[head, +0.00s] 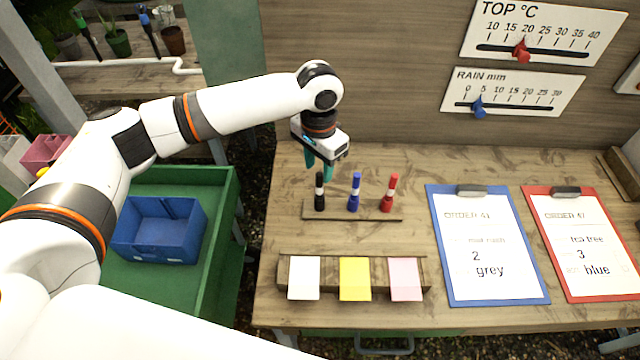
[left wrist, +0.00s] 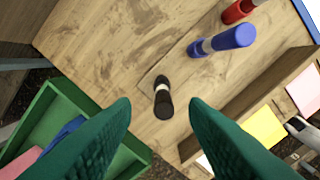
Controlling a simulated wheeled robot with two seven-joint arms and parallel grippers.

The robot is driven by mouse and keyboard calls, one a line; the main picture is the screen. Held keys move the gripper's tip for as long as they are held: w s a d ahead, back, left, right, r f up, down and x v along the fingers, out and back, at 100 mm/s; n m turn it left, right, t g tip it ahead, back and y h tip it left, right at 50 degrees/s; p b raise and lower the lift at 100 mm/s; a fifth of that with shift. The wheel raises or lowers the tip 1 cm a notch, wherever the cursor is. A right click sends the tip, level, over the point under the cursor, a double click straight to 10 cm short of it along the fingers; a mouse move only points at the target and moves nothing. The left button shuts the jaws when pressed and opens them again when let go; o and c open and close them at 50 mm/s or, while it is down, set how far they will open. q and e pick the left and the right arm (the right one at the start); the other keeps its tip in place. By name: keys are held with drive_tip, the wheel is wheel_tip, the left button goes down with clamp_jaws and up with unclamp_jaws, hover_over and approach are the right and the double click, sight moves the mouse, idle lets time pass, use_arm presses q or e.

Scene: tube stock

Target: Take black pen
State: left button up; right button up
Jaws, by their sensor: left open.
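The black pen (head: 320,191) stands upright at the left end of a small wooden holder (head: 352,212) on the bench, left of the blue pen (head: 354,192) and the red pen (head: 389,192). My left gripper (head: 320,172) is above and slightly behind the black pen, with teal fingers pointing down. In the left wrist view, the black pen (left wrist: 163,98) appears beyond and between the two open fingertips (left wrist: 158,104). The fingers look apart from it, with nothing held.
White, yellow (head: 355,279) and pink cards stand in a wooden rack at the bench's front. A blue clipboard (head: 438,240) and a red clipboard (head: 597,297) lie to the right. A green cart (head: 215,270) with a blue bin (head: 160,250) stands left of the bench.

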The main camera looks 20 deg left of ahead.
sight(320, 186)
use_arm(q)
drive_tip(key=shift+f, duration=0.85)
wheel_tip(320, 186, down, 4)
drive_tip(key=shift+s+d+f+p, duration=0.1)
drive_tip(key=shift+s+f+p, duration=0.05)
drive_tip(key=shift+p, duration=0.8)
drive_tip(key=shift+f, duration=0.55)
use_arm(e)
drive_tip(key=shift+w+a+r, duration=0.1)
drive_tip(key=shift+w+r, duration=0.1)
drive_tip(key=shift+r, duration=0.4)
drive_tip(key=shift+w+a+r, duration=0.1)
drive_tip(key=shift+w+r, duration=0.1)
drive_tip(key=shift+r, duration=0.35)
use_arm(q)
clamp_jaws()
use_arm(e)
drive_tip(key=shift+s, duration=0.2)
